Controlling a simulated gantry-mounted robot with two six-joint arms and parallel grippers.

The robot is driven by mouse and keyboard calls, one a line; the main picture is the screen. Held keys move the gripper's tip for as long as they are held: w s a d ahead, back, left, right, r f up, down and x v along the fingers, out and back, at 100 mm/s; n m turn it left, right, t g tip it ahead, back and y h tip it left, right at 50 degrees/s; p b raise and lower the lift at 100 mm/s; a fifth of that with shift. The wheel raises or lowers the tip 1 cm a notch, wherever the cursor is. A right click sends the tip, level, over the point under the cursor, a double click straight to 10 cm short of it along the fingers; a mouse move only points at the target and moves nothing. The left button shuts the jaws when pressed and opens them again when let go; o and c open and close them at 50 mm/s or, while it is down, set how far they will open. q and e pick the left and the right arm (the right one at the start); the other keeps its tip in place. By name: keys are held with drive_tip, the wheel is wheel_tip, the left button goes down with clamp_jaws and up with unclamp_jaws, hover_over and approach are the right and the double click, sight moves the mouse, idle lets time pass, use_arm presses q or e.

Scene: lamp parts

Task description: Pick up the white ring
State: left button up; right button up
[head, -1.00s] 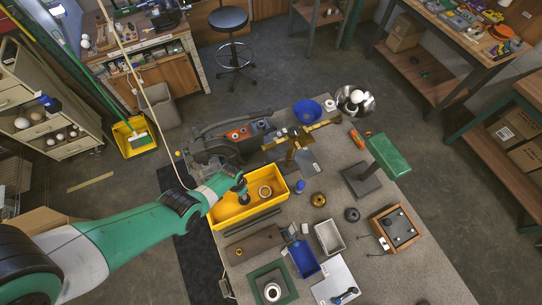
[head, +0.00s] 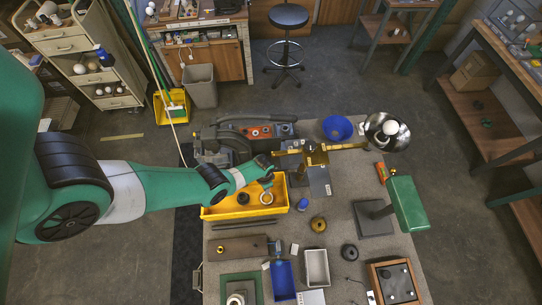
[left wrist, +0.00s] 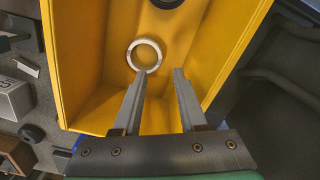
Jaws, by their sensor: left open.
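The white ring (head: 261,198) lies flat in the right part of the yellow bin (head: 222,213). In the left wrist view the ring (left wrist: 131,54) shows on the floor of the yellow bin (left wrist: 85,60), just beyond the left fingertip. My left gripper (head: 268,178) is over the bin's back right part, close to the ring. In the left wrist view its two fingers (left wrist: 160,72) are apart with nothing between them. The ring is not between the fingers. My right gripper is in neither view.
A dark round part (head: 243,198) lies in the bin left of the ring. A brass lamp arm (head: 316,157) stands behind on the grey bench, with a blue bowl (head: 337,127) beyond. A green-headed lamp (head: 408,203) stands at right. The bin walls enclose the ring.

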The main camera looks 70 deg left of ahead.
use_arm(q)
drive_tip(key=shift+s+f+b, duration=0.1)
drive_tip(key=shift+f+b, duration=0.5)
drive_tip(key=shift+f, duration=0.65)
drive_tip(key=f+b, duration=0.4)
drive_tip(key=shift+s+f, duration=0.25)
drive_tip(key=shift+f, duration=0.1)
drive_tip(key=shift+r, duration=0.2)
clamp_jaws()
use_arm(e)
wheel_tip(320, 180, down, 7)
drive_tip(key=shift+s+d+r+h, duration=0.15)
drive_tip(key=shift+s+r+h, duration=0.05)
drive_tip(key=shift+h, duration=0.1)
